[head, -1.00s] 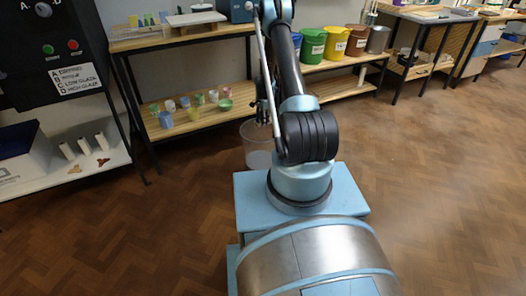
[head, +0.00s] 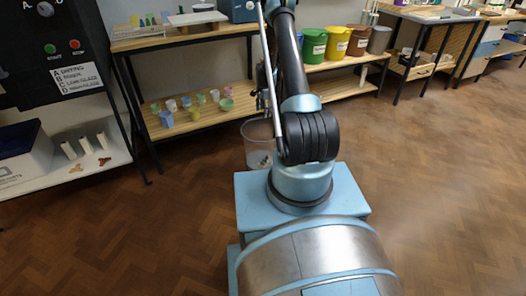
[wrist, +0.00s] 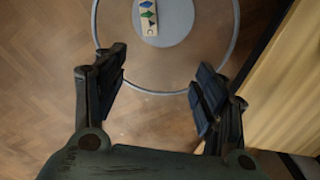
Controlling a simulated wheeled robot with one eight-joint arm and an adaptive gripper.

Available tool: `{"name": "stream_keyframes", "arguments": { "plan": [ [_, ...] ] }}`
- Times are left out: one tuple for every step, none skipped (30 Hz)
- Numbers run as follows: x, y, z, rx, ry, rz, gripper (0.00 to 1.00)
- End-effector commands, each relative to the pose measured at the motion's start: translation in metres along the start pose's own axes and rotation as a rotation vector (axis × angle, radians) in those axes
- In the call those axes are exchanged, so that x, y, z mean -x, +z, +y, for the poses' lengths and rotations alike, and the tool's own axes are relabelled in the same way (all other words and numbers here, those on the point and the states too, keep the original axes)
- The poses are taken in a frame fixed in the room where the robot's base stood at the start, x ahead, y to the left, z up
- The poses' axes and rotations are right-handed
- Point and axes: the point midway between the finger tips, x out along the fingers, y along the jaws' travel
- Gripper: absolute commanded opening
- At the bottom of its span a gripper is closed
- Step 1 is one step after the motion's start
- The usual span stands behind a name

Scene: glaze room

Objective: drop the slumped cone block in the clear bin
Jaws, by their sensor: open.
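The clear bin (head: 257,143) stands on the floor in front of the wooden shelf in the head view. Its round rim (wrist: 233,45) shows in the wrist view. A small pale block (wrist: 148,17) with blue, green and dark shapes lies on the bin's bottom; I take it to be the slumped cone block. In the head view it is only a small patch low inside the bin. My gripper (wrist: 158,92) is open and empty above the bin's near rim, apart from the block.
The shelf (head: 205,118) behind the bin holds several small cups. Its wooden edge (wrist: 290,85) runs close along the right in the wrist view. Coloured buckets (head: 335,42) stand on a shelf to the right. The floor (head: 440,180) at right is clear.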

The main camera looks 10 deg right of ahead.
Motion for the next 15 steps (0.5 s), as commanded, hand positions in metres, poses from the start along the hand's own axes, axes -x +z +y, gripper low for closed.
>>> {"name": "stream_keyframes", "arguments": {
  "plan": [
    [0.009,0.0,0.0,0.0,0.0,0.0,0.65],
    [0.014,0.0,0.0,0.0,0.0,0.0,0.65],
    [0.021,0.0,0.0,0.0,0.0,0.0,0.65],
    [0.025,0.0,0.0,0.0,0.0,0.0,0.65],
    [0.029,0.0,0.0,0.0,0.0,0.0,0.65],
    [0.034,0.0,-0.001,0.0,0.0,0.0,0.65],
    [0.038,0.0,-0.001,0.0,0.0,0.0,0.65],
    [0.041,0.0,-0.001,0.0,0.0,0.0,0.65],
    [0.044,0.0,-0.001,0.0,0.0,0.0,0.65],
    [0.046,0.0,-0.001,0.0,0.0,0.0,0.65],
    [0.048,0.0,-0.001,0.0,0.0,0.0,0.65],
    [0.051,0.0,-0.001,0.0,0.0,0.0,0.65],
    [0.052,0.0,-0.001,0.0,0.0,0.0,0.65],
    [0.053,0.0,-0.001,0.0,0.0,0.0,0.65],
    [0.054,0.0,-0.001,0.0,0.0,0.0,0.65]
  ]
}}
